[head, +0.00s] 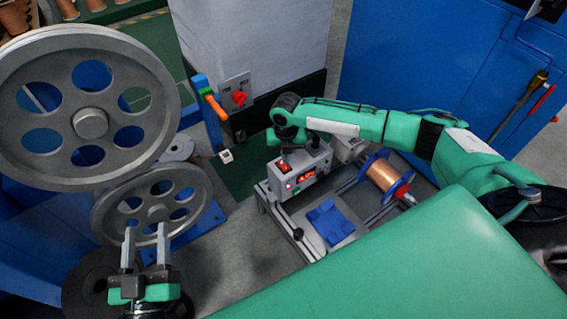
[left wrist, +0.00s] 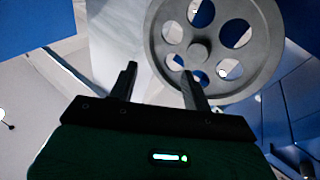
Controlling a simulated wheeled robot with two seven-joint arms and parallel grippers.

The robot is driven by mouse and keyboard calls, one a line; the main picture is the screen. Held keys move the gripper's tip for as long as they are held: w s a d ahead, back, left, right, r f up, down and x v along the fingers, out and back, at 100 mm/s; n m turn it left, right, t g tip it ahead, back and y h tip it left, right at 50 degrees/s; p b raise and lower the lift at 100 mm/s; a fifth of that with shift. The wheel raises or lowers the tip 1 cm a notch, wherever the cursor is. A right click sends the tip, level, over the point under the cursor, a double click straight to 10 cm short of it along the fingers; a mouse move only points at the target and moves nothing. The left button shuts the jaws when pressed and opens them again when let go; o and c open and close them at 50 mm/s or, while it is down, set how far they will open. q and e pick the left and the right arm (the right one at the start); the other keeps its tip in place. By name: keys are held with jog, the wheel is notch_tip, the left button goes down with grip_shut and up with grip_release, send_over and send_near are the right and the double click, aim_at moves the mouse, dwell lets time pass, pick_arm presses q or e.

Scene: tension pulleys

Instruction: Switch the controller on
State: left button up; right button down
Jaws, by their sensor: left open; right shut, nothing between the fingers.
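The controller (head: 312,165) is a small grey box on a metal-framed bench in the head view. Its front has a lit red display (head: 307,176) and a small pinkish light at the left. A red part, seemingly the switch (head: 285,168), shows at its upper left. My right gripper (head: 284,155) is shut and empty, pointing down right at that red part; whether it touches cannot be told. My left gripper (head: 145,233) is open and empty, well left of the controller, in front of the pulleys. It also shows open in the left wrist view (left wrist: 158,72).
A large grey pulley (head: 90,160) and a smaller one (head: 125,192) stand at left. A copper wire spool (head: 381,173) and a blue piece (head: 330,221) are on the bench. An orange-handled lever (head: 216,107) and red knob (head: 239,98) stand behind.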

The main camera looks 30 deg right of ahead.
aim_at(286, 168)
jog(key=shift+r+p, duration=1.15)
jog(key=shift+p, duration=0.1)
pick_arm(q)
jog(key=s+f+g+y+p, duration=0.1)
jog(key=s+f+g, duration=0.3)
jog(key=f+g, duration=0.4)
jog(key=shift+s+f+y, duration=0.2)
jog(key=shift+f+y, duration=0.1)
jog(key=shift+f, duration=0.8)
pick_arm(e)
jog(key=shift+r, duration=0.45)
